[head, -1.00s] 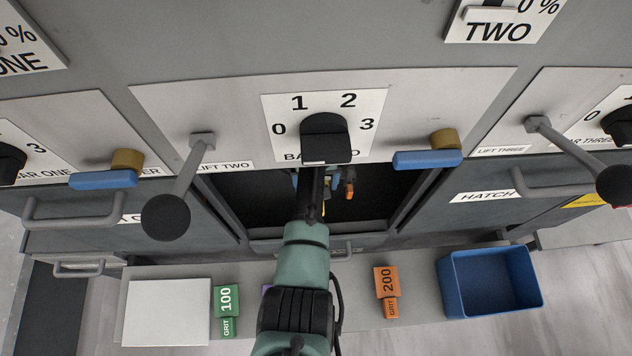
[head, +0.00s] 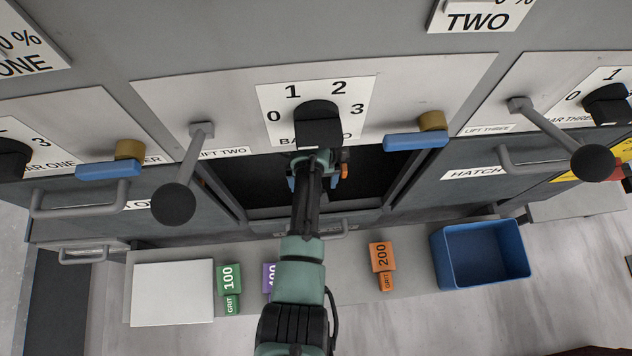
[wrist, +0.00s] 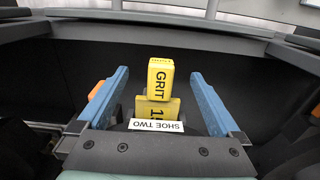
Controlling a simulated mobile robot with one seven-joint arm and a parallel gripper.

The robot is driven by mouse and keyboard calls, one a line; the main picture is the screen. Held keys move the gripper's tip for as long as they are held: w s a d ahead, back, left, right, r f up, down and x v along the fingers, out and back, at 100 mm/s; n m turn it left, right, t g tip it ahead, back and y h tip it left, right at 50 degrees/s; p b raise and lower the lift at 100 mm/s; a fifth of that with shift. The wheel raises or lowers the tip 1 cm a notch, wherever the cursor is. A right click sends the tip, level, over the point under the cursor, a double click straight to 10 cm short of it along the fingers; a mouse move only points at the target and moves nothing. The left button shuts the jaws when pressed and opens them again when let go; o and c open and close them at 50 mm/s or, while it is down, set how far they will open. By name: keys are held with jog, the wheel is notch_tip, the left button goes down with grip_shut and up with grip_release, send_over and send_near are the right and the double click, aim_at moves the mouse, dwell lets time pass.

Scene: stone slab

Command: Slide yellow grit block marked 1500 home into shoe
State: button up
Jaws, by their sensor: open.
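The yellow grit block (wrist: 159,78) shows in the wrist view, with "GRIT" on its near-upright end and part of "15" below; the rest of the number is hidden. It stands at the shoe, whose white "SHOE TWO" label (wrist: 156,126) lies in front of its lower part. How deep it sits I cannot tell. My gripper (wrist: 160,74) is open, one blue finger on each side of the block with a gap on both sides. In the head view my gripper (head: 318,178) is inside the dark middle opening, mostly hidden by my arm; the yellow block is not discernible there.
Opening walls and the panel with a black knob (head: 317,114) surround my arm. A lever (head: 187,175) hangs to the left. On the ledge are a white plate (head: 172,293), green block (head: 229,283), purple block (head: 269,275), orange block (head: 382,259) and blue bin (head: 481,255).

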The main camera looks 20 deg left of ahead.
jog(key=shift+f, duration=0.25)
jog(key=shift+w+a+f+b, duration=0.15)
jog(key=shift+w+b, duration=0.1)
jog(key=shift+b, duration=0.4)
jog(key=shift+s+d+r+p, duration=0.4)
jog(key=shift+s+r+p, duration=0.4)
jog(key=shift+p, duration=0.45)
jog(key=b, duration=0.1)
jog(key=f+b, duration=0.1)
jog(key=shift+w+a+f+b, duration=0.1)
jog(key=shift+w+f+b, duration=0.05)
jog(key=shift+f+b, duration=0.2)
jog(key=s+p, duration=0.1)
jog(key=s+d+p, duration=0.1)
jog(key=s, duration=0.1)
jog(key=s+d+r+p, duration=0.1)
jog(key=shift+s+p, duration=0.3)
jog(key=shift+s+d, duration=0.15)
jog(key=shift+s, duration=0.25)
jog(key=shift+f, duration=0.1)
